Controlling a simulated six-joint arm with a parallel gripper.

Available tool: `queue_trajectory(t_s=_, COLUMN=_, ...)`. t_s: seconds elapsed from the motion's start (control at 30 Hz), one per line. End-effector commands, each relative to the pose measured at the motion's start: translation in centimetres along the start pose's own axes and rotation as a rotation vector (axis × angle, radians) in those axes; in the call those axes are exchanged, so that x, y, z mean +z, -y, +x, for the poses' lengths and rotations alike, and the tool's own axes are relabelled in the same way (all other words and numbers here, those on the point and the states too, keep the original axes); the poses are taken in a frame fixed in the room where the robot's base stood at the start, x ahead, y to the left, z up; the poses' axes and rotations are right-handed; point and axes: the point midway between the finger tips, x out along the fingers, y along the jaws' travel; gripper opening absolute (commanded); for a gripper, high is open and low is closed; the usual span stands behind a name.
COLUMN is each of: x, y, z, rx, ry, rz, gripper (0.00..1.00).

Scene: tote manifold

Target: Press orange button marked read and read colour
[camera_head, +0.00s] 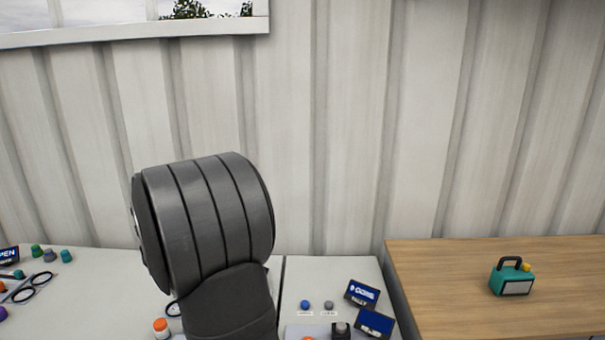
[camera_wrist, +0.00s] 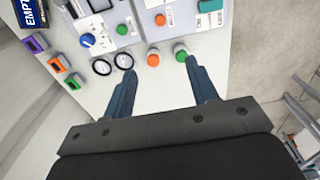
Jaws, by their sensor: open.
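In the wrist view my gripper (camera_wrist: 160,70) is open and empty, its two blue fingers pointing over a light panel surface. An orange button (camera_wrist: 153,59) lies between and just beyond the fingertips, with a green button (camera_wrist: 181,54) to its right. Another orange button (camera_wrist: 160,20) sits on a grey plate farther up. No "read" marking is legible, so I cannot tell which orange button bears it. In the head view an orange and white knob (camera_head: 161,328) stands left of my arm, and my gripper does not show.
Two dark rings (camera_wrist: 113,65) lie left of the fingers. In the head view, a teal device (camera_head: 512,278) stands on a wooden table (camera_head: 450,300); a ribbed wall (camera_head: 330,130) rises behind.

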Motion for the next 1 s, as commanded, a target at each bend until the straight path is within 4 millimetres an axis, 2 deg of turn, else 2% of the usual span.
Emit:
queue_trajectory(t_s=0.03, x=0.0, y=0.0, z=0.01, rx=0.0, ry=0.0, rz=0.0, gripper=0.43)
queue_trajectory(t_s=0.2, x=0.0, y=0.0, z=0.02, rx=0.0, ry=0.0, rz=0.0, gripper=0.1)
queue_trajectory(t_s=0.27, x=0.0, y=0.0, z=0.02, rx=0.0, ry=0.0, rz=0.0, gripper=0.0)
queue_trajectory(t_s=1.0, x=0.0, y=0.0, z=0.02, rx=0.0, ry=0.0, rz=0.0, gripper=0.0)
